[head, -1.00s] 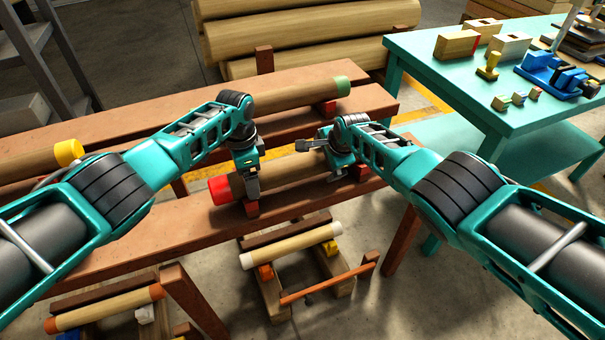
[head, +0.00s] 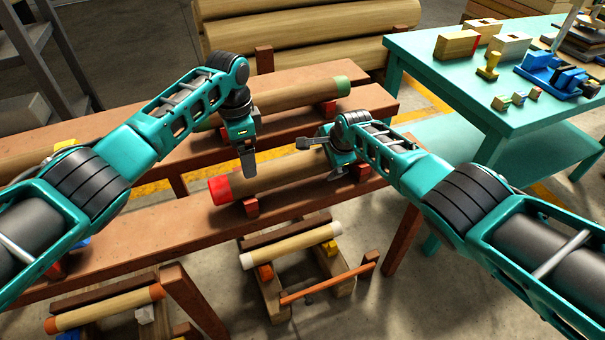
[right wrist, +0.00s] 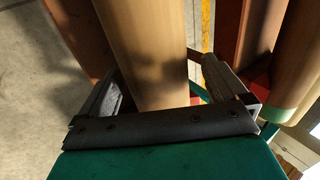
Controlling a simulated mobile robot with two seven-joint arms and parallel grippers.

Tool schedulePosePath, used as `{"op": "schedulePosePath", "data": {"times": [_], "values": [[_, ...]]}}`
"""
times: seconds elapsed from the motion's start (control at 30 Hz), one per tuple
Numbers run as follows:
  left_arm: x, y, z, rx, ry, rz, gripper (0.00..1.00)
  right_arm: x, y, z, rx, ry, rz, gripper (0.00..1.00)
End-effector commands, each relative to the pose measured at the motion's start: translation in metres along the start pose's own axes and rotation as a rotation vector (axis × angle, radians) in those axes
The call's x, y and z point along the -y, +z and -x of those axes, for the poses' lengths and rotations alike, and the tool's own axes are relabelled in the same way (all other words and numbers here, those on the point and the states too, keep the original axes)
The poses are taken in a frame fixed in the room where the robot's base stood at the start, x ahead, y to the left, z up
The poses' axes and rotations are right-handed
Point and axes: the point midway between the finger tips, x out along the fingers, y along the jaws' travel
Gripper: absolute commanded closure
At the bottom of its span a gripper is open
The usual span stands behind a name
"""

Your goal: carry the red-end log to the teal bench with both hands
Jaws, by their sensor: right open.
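The red-end log (head: 282,178) lies on red supports on the brown wooden rack (head: 150,232), its red end to the left. My left gripper (head: 247,170) hangs above the log near the red end; its jaw opening is hidden by the viewing angle. My right gripper (head: 322,160) is open at the log's right part. In the right wrist view the log (right wrist: 148,50) runs between the two spread fingers of that gripper (right wrist: 163,85). The teal bench (head: 415,52) stands at the upper right.
A green-end log (head: 290,95) lies on the rack behind. A cream-end log (head: 290,245) and an orange-end log (head: 105,308) rest lower in front. Wooden blocks (head: 457,44) and a blue vise (head: 555,75) stand on the bench; its near left part is clear.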

Motion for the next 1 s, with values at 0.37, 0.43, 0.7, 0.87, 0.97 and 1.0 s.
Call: {"op": "schedulePosePath", "data": {"times": [0.37, 0.43, 0.7, 0.87, 0.97, 1.0], "values": [[0.000, 0.000, 0.000, 0.000, 0.000, 0.000, 0.06, -0.003, 0.001, 0.021, -0.003, 0.000, 0.004, 0.01], [0.000, 0.000, 0.000, 0.000, 0.000, 0.000, 0.06, -0.003, 0.001, 0.028, -0.002, 0.001, 0.003, 0.01], [0.000, 0.000, 0.000, 0.000, 0.000, 0.000, 0.06, -0.003, 0.001, 0.057, -0.003, 0.000, 0.003, 0.01], [0.000, 0.000, 0.000, 0.000, 0.000, 0.000, 0.06, -0.002, 0.001, 0.078, -0.003, 0.000, 0.002, 0.01], [0.000, 0.000, 0.000, 0.000, 0.000, 0.000, 0.06, -0.003, 0.001, 0.090, -0.004, -0.001, 0.002, 0.01], [0.000, 0.000, 0.000, 0.000, 0.000, 0.000, 0.06, -0.002, 0.001, 0.095, -0.004, 0.000, 0.002, 0.01]]}}
